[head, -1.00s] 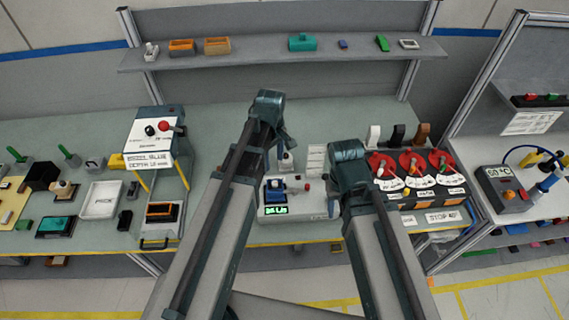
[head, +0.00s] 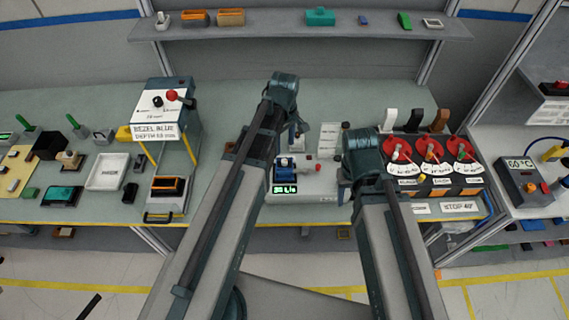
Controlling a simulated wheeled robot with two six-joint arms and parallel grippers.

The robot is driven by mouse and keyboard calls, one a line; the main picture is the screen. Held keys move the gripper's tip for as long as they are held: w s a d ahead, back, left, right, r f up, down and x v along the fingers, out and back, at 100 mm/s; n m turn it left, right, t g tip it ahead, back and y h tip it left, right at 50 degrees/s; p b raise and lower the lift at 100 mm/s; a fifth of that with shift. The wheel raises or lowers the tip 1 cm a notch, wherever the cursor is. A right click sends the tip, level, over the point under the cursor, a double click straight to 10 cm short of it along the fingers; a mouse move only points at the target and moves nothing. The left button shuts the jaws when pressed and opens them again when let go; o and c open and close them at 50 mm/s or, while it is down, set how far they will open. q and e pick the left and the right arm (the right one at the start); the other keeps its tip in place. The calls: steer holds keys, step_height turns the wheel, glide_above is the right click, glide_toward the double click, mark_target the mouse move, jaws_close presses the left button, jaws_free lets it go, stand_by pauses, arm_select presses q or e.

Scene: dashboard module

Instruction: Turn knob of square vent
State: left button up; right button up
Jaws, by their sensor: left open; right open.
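I cannot make out for sure which item is the square vent or its knob. A dark square piece with an orange frame (head: 168,187) lies at the front edge of the bench, left of my arms. My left gripper (head: 298,138) points down beyond its wrist over the middle of the bench, mostly hidden by my arm. My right gripper (head: 343,186) hangs by the right side of the small white device (head: 310,186) with a green display. Both are open, and neither shows anything held.
A white tray (head: 108,172) lies further left. Three red dial units (head: 432,150) stand right of my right arm. A shelf (head: 285,34) with several small parts runs along the back. A 60 °C box (head: 522,182) is far right.

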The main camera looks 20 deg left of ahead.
mark_target(284, 161)
arm_select(q)
step_height(284, 161, down, 8)
steer(key=b, duration=0.7)
jaws_close()
